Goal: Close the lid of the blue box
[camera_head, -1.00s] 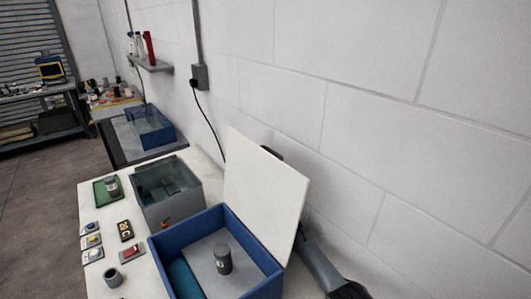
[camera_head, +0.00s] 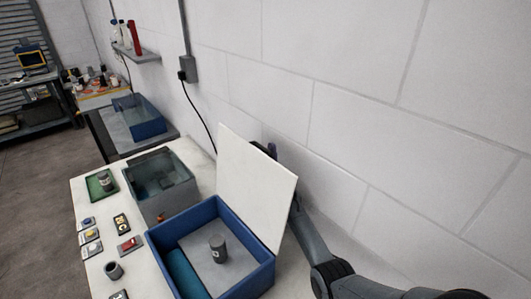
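The blue box (camera_head: 240,280) stands on the white table with its white lid (camera_head: 256,185) raised steeply along its right side. Inside the box are a grey cylinder (camera_head: 218,249) on a grey panel and a teal piece (camera_head: 187,273). My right arm comes in from the lower right and reaches behind the lid. A dark part of my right gripper (camera_head: 271,149) shows just past the lid's upper edge. The lid hides the fingers, so I cannot tell whether they are open or touch the lid. My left gripper is not in view.
A grey box with a clear top (camera_head: 162,201) stands beyond the blue box. Buttons, a red switch (camera_head: 129,244), a small cup (camera_head: 114,270) and a green tray (camera_head: 96,190) lie to the left. The white block wall (camera_head: 370,120) runs close along the right.

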